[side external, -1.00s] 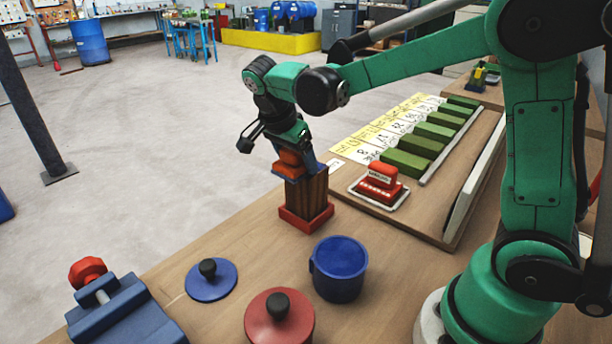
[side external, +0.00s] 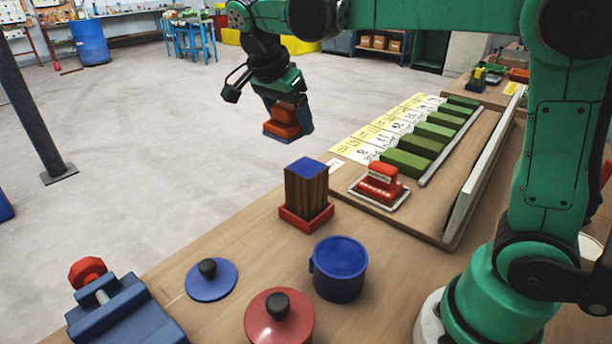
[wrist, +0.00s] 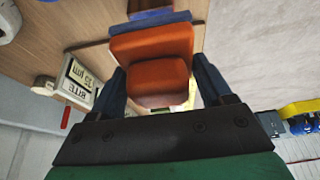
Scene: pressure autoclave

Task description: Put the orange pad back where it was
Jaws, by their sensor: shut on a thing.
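The orange pad (side external: 283,121) has a blue underside and is held in the air in the side view. My gripper (side external: 288,118) is shut on it, above and a little behind the wooden block. In the wrist view the orange pad (wrist: 155,70) sits between the two dark blue fingers of my gripper (wrist: 158,85). The wooden block (side external: 306,190) stands upright in a red base on the table, and its blue top is bare. A second red-orange stamp (side external: 380,184) with white lettering rests on a white-rimmed tray (side external: 402,200) to the right.
Green blocks (side external: 415,147) line a board beside yellow and white labels (side external: 385,130). A blue pot (side external: 339,270), a blue lid (side external: 211,280), a red lid (side external: 280,318) and a blue vise (side external: 122,310) stand in front. Table between block and pot is clear.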

